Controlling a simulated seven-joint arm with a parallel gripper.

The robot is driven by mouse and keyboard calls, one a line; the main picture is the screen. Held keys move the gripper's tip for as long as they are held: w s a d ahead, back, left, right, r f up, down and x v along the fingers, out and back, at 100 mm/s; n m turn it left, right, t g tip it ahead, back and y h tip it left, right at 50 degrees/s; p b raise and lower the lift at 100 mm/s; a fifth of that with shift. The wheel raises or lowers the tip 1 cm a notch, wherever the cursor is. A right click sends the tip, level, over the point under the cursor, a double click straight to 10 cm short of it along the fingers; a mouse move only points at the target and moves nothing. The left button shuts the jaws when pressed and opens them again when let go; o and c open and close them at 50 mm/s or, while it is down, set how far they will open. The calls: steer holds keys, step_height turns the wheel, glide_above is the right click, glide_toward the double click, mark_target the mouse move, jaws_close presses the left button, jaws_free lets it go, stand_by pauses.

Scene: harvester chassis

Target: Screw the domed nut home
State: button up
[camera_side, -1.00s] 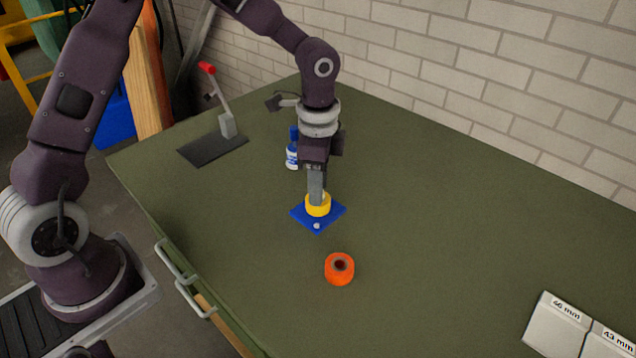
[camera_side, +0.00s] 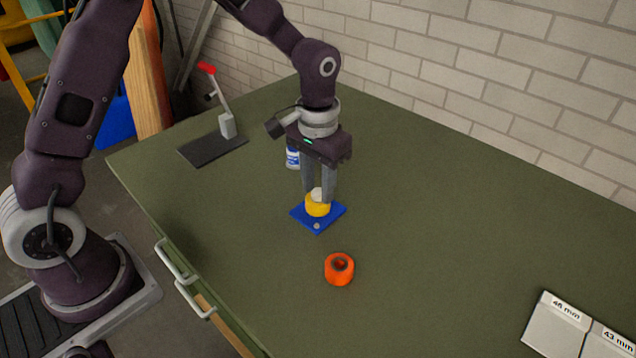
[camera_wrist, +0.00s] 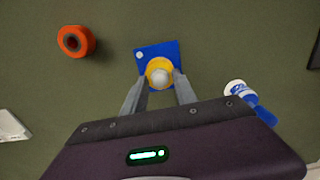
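The domed nut, a yellow ring with a pale rounded dome (camera_side: 317,193) on top, sits upright on a blue square plate (camera_side: 335,214). In the wrist view the dome (camera_wrist: 161,77) is centred inside the yellow ring. My gripper (camera_side: 318,199) points straight down over it, with one finger on each side of the dome. The wrist view also shows my gripper (camera_wrist: 160,78) with its fingertips beside the yellow ring. The fingers are spread apart, but I cannot tell whether they touch the nut. Any thread below is hidden.
An orange ring (camera_side: 339,269) with a dark hole lies in front of the plate. A blue and white bottle (camera_side: 292,158) stands behind my gripper. A red-handled lever stand (camera_side: 227,125) is at the back left. Pale labelled blocks (camera_side: 556,318) lie front right. The table's right side is clear.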

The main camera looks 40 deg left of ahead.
steer(key=n, duration=1.4)
steer(key=shift+n, duration=0.3)
steer(key=n, duration=0.4)
steer(key=shift+n, duration=0.4)
